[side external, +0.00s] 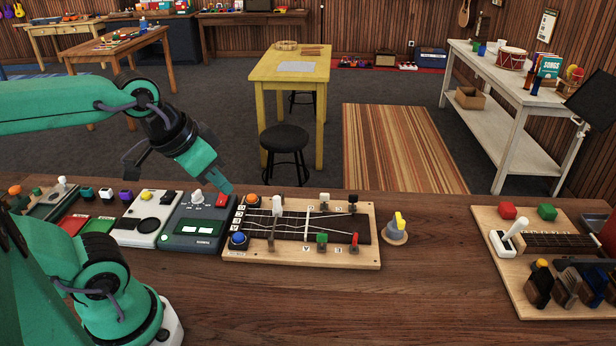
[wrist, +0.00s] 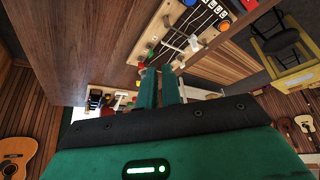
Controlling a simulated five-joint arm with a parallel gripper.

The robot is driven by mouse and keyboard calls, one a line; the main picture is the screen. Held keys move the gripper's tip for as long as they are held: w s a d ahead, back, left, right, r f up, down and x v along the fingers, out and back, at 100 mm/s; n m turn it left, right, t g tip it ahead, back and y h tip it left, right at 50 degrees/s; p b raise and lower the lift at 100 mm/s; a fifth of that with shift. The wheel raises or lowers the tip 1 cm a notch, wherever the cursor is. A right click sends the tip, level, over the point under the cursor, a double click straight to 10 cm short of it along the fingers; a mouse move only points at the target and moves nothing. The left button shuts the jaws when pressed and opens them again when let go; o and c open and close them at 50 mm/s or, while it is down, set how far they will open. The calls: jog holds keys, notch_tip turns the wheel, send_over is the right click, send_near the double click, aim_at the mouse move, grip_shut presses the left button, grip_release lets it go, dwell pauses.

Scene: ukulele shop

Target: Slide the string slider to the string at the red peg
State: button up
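The wooden string board (side external: 365,260) lies on the bench, with several pale strings running along its dark neck. A red peg (side external: 355,239) stands near its front right corner and a green peg (side external: 321,238) is left of it. A white-topped post (side external: 277,205) and a grey-brown upright piece (side external: 270,240) stand toward the left; I cannot tell which part is the string slider. My gripper (side external: 222,186) is raised left of the board, apart from it. In the wrist view my two green fingers (wrist: 160,72) have a narrow gap and nothing visible between them.
A grey device (side external: 190,238) with a knob and red button stands directly left of the board, below my gripper. A yellow-topped cone (side external: 396,228) stands to its right. Another board (side external: 535,298) is at the far right. Clear bench lies in front.

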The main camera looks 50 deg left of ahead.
jog(key=shift+w+a+r, duration=0.15)
jog(key=shift+w+r, duration=0.2)
jog(key=shift+w, duration=0.15)
grip_shut()
jog(key=w+a+r+n+g, duration=0.1)
jog(key=w+a+r+g, duration=0.15)
jog(key=w, duration=0.55)
jog(key=w+a+r+n+g, duration=0.1)
jog(key=w+a+g, duration=0.15)
jog(key=w, duration=0.45)
jog(key=w+a+f+g, duration=0.2)
jog(key=w+a+f, duration=0.1)
jog(key=w+f, duration=0.3)
jog(key=w+a+f+n+g+h, duration=0.1)
jog(key=w+a+f+g, duration=0.1)
jog(key=w+a+f, duration=0.2)
jog(key=shift+w+a+f+n+g, duration=0.35)
jog(key=shift+w+f, duration=0.55)
jog(key=shift+w, duration=0.3)
